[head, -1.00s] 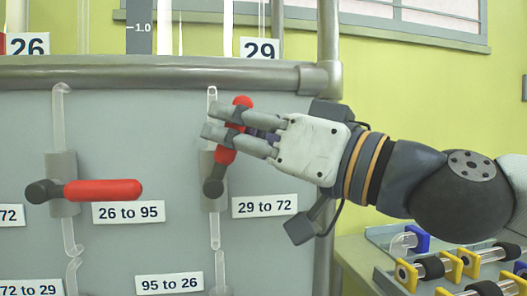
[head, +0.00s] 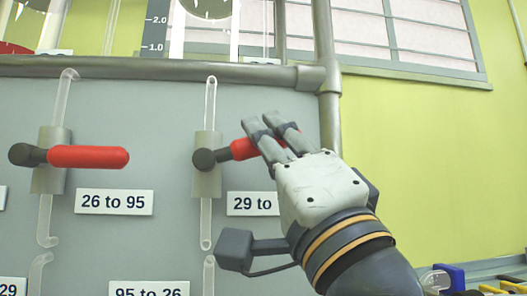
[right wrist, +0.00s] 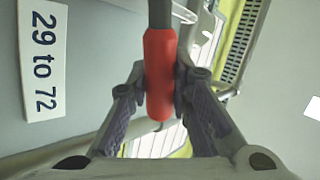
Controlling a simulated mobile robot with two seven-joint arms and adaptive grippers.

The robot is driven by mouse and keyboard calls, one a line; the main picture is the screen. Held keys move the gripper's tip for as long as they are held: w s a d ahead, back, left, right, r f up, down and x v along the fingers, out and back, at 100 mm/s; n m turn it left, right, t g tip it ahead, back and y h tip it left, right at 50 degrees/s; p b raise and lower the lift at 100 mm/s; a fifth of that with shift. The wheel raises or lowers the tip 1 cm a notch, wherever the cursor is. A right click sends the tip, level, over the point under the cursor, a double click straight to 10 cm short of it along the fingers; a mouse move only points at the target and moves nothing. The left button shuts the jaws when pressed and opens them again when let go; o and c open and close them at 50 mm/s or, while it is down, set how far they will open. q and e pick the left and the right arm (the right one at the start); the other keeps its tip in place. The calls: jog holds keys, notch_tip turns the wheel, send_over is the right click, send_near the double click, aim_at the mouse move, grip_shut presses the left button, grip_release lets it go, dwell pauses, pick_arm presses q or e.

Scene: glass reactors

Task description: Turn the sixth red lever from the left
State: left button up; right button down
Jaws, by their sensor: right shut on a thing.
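A red lever (head: 241,149) above the "29 to 72" label sticks out to the right from its dark pivot (head: 204,159), tilted slightly up. My right gripper (head: 270,138) is shut on this lever, and its fingers hide the lever's outer part. In the right wrist view the red handle (right wrist: 160,75) sits between the two fingers. Another red lever (head: 88,157), above the "26 to 95" label, points right and lies level. My left gripper is in no view.
The levers sit on a grey panel with white labels such as "26 to 95" (head: 114,202). A grey metal frame pipe (head: 150,70) runs above, with an upright post (head: 327,60) at the right. Yellow and blue fittings (head: 455,277) lie at the lower right.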

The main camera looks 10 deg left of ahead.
jog(key=shift+d+f+m+t+h+b, duration=0.15)
jog(key=shift+f+m+t+h, duration=0.25)
jog(key=shift+m+t+h, duration=0.6)
jog(key=shift+f+m+t+h+b, duration=0.2)
jog(key=shift+f+m+t+h, duration=0.2)
jog(key=shift+m+h, duration=1.1)
jog(key=shift+d+f+m+t+h+b, duration=0.1)
jog(key=shift+f+m+t+h+b, duration=0.2)
jog(key=shift+m+t+h, duration=0.95)
jog(key=shift+a+f+m+g+y, duration=0.1)
jog(key=shift+m+g+y, duration=0.2)
jog(key=shift+m, duration=0.35)
jog(key=c, duration=1.4)
grip_release()
jog(key=v, duration=1.2)
